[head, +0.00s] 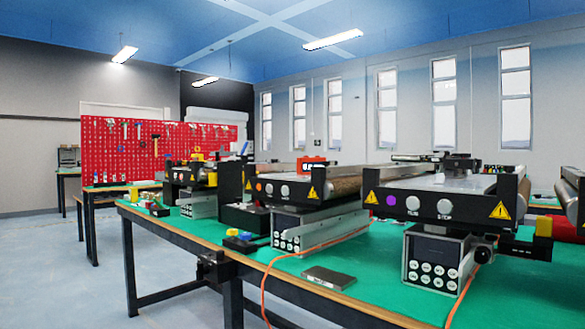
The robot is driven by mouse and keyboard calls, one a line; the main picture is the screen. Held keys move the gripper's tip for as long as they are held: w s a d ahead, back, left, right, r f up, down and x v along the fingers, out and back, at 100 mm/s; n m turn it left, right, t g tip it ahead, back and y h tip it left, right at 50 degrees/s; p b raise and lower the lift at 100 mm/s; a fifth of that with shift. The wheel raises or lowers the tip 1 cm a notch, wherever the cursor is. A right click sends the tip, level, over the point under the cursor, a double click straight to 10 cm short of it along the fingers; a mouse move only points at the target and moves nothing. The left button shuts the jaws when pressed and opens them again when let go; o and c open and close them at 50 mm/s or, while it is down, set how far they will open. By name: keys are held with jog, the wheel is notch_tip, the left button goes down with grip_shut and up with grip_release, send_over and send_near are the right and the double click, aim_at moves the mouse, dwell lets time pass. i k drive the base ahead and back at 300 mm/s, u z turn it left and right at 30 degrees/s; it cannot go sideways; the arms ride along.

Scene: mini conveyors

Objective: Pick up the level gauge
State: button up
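My gripper is not in view. I cannot tell for sure which thing is the level gauge. A flat dark grey block (328,277) lies on the green table top (380,265) near its front edge. A small blue and yellow item (240,241) lies on the same table to the left of that block. Several small green, yellow and red items (150,204) lie at the table's far left end, too small to make out. A red item (313,162) stands on the middle conveyor.
Mini conveyors (425,202) stand in a row on the table, with control boxes (432,268) below their front ends. An orange cable (290,256) hangs over the front edge. A red tool board (105,150) stands behind at left. The floor (50,280) at left is clear.

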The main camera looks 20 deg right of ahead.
aim_at(305, 163)
jog(key=u, duration=1.25)
jog(key=i, duration=1.3)
jog(key=z, duration=1.5)
